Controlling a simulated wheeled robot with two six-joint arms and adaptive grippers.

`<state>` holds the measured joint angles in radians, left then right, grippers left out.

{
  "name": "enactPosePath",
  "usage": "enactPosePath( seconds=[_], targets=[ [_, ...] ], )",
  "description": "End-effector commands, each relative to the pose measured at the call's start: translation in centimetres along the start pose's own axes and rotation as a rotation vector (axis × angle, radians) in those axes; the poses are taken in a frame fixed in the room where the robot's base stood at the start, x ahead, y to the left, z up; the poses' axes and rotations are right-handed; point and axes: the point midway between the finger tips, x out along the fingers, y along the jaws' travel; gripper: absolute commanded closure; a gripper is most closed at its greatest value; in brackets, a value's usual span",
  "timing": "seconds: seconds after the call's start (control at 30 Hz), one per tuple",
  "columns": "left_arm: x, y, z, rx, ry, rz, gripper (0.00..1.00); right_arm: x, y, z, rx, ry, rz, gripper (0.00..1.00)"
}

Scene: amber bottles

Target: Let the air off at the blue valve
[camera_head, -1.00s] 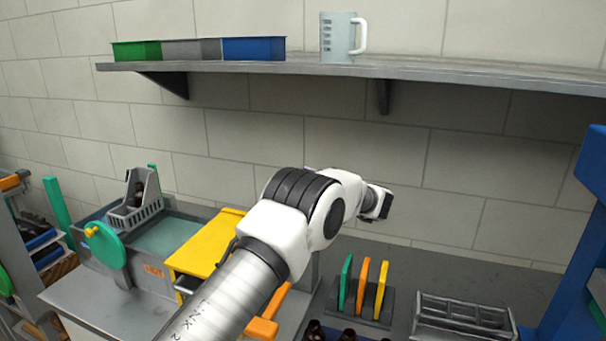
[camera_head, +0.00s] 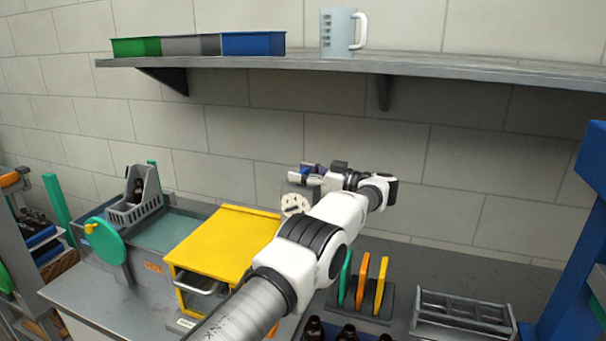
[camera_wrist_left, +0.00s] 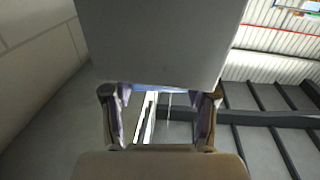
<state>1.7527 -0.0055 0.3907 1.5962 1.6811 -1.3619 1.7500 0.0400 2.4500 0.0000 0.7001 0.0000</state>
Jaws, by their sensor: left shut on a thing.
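The blue valve (camera_head: 301,180) shows as a small blue piece above a round white-faced gauge (camera_head: 296,203), against the back wall. My left gripper (camera_head: 311,177) reaches it from the right, and its fingers are closed on the blue piece. In the left wrist view the two fingers (camera_wrist_left: 160,116) stand on either side, with a strip of blue (camera_wrist_left: 160,88) between them, partly hidden by a grey block. How far the valve is turned cannot be told. My right gripper is not in view.
A yellow-topped box (camera_head: 228,243) stands just left of my arm. A grey tank with a green wheel (camera_head: 106,243) is farther left. A rack of coloured plates (camera_head: 372,290) and a grey crate (camera_head: 462,315) lie right. A shelf (camera_head: 440,67) runs above.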

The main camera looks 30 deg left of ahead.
Motion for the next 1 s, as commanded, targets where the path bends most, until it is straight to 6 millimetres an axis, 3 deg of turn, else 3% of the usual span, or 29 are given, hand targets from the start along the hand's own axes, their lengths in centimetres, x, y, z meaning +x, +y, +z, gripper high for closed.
enactPosePath(
  seconds=[0.17, 0.2, 0.27, 1.0],
  targets=[
    [0.05, 0.04, -0.34, -0.004, 0.003, 0.002, 0.77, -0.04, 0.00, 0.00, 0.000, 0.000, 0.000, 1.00],
    [0.05, 0.04, -0.34, -0.004, 0.003, 0.002, 0.32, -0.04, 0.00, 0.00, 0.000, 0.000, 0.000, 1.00],
    [0.05, 0.04, -0.33, -0.004, 0.003, 0.002, 0.17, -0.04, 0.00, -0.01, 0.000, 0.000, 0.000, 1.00],
    [0.00, -0.01, -0.32, 0.002, 0.001, 0.053, 0.17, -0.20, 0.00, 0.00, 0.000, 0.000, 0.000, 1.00]
  ],
)
